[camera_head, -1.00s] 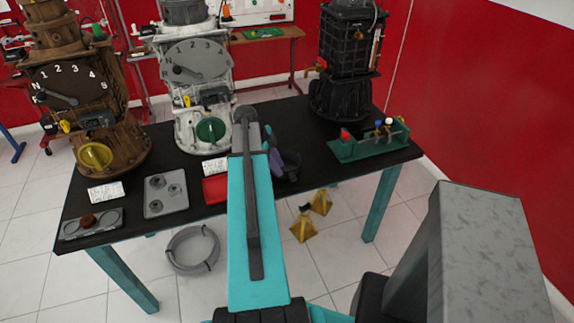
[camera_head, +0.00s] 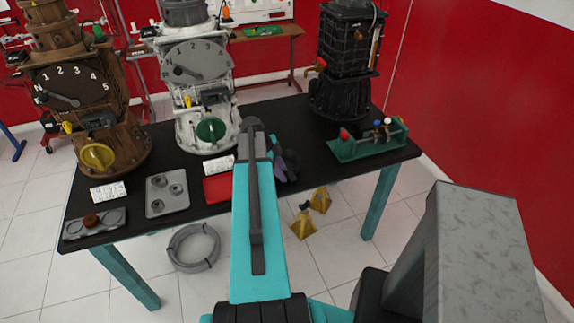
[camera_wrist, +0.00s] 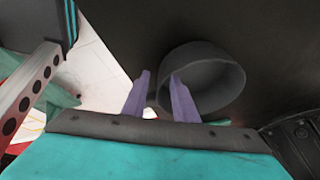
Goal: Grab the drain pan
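The drain pan appears to be the dark grey round, open vessel (camera_wrist: 222,84) in the wrist view, on the black tabletop. My gripper (camera_wrist: 158,80) has two purple fingers that stand apart. The right finger overlaps the pan's left side and seems to reach inside its rim. The left finger is outside, left of the pan. The near-left wall lies about between them, but contact cannot be told. In the head view, my gripper (camera_head: 284,166) is at the middle of the table, partly hidden by my teal arm; the pan is not clear there.
The black table (camera_head: 330,172) holds a brown machine (camera_head: 75,85), a white one (camera_head: 195,75) and a black one (camera_head: 345,60). Yellow stands (camera_head: 303,226) are on the floor.

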